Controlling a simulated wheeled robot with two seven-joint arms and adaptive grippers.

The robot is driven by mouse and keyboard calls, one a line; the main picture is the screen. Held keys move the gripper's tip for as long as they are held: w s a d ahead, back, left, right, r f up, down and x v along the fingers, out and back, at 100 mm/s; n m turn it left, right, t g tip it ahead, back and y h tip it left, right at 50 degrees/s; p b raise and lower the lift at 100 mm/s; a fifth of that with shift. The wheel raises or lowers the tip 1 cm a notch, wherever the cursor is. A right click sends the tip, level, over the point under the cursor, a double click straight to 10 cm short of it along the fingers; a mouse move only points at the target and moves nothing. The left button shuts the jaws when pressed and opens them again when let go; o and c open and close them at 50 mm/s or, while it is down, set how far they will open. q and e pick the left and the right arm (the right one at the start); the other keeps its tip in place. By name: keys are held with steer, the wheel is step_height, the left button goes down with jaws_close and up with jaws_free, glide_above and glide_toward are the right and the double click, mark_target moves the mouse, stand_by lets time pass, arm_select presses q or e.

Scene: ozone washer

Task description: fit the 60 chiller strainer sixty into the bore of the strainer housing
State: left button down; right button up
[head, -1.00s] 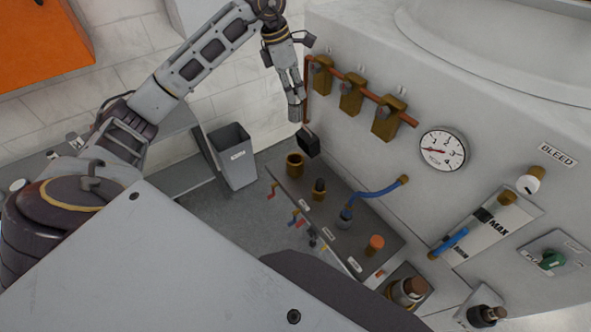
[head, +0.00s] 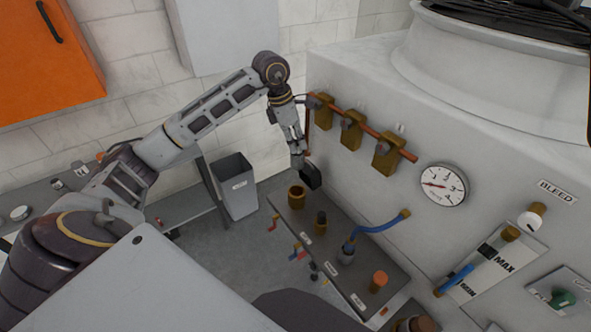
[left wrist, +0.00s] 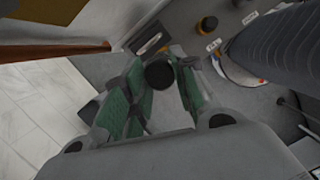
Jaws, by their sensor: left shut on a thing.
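The strainer is a dark, short cylinder (head: 312,177) at the tips of my left gripper (head: 299,160). In the left wrist view its round dark end (left wrist: 160,75) sits between the green finger pads of the gripper (left wrist: 158,92), which is shut on it. The brass open-topped cup (head: 296,196) on the grey panel looks like the strainer housing. Its bore faces up and appears dark inside. The strainer is held above and a little right of this cup in the head view, tilted and apart from it. My right gripper is not in view.

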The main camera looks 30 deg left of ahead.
mark_target(296, 164)
arm_select(q)
step_height(296, 164, down, 7)
steer(key=shift+f+p, duration=0.1)
steer(key=shift+p, duration=0.4)
steer(key=shift+f, duration=0.6)
steer(key=shift+f, duration=0.1)
steer(key=shift+s+f, duration=0.1)
steer(key=shift+f, duration=0.5)
step_height(296, 164, down, 2)
steer(key=shift+f+p, duration=0.25)
steer(key=shift+p, duration=0.15)
steer(key=shift+f+b, duration=0.3)
steer(key=shift+b, duration=0.05)
steer(key=shift+f, duration=0.15)
